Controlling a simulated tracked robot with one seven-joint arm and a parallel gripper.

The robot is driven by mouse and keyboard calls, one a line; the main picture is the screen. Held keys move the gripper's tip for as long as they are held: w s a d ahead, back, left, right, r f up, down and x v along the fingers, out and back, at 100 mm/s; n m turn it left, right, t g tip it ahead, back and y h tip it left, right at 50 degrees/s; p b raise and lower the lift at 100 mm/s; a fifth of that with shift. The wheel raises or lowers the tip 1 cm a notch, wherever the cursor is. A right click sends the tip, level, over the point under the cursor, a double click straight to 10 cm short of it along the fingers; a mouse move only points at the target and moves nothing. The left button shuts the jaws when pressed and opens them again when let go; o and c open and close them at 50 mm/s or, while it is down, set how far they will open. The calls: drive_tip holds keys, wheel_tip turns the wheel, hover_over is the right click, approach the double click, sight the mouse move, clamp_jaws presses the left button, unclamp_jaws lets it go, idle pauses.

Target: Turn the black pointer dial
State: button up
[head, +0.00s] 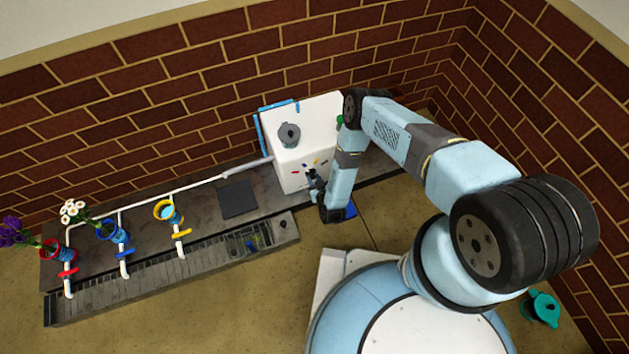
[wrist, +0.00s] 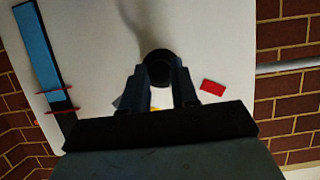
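The black pointer dial (wrist: 159,66) is a round dark knob on the white front face of a box (head: 290,178). In the wrist view my gripper (wrist: 160,78) has one finger on each side of the dial, and both fingertips appear to touch it. The dial's pointer is hidden or too dark to make out. In the head view my gripper (head: 315,182) is at the lower front of the box and largely hides the dial. A red mark (wrist: 212,87) lies right of the dial in the wrist view, and a yellow mark (wrist: 154,108) shows partly between the fingers.
A blue strip with red bands (wrist: 38,50) runs along the panel's left side in the wrist view. A grey knob (head: 289,134) is on the box top. Left along the dark bench are white pipes (head: 150,196), coloured valves and flower cups. A brick wall stands behind.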

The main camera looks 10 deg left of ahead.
clamp_jaws()
drive_tip(key=shift+m+y, duration=0.3)
drive_tip(key=shift+m, duration=0.1)
drive_tip(key=o, duration=0.5)
unclamp_jaws()
drive_tip(key=shift+o, duration=0.2)
drive_tip(key=v, duration=1.3)
drive_tip(key=shift+s+d+r, duration=0.15)
drive_tip(key=shift+s+d, duration=0.1)
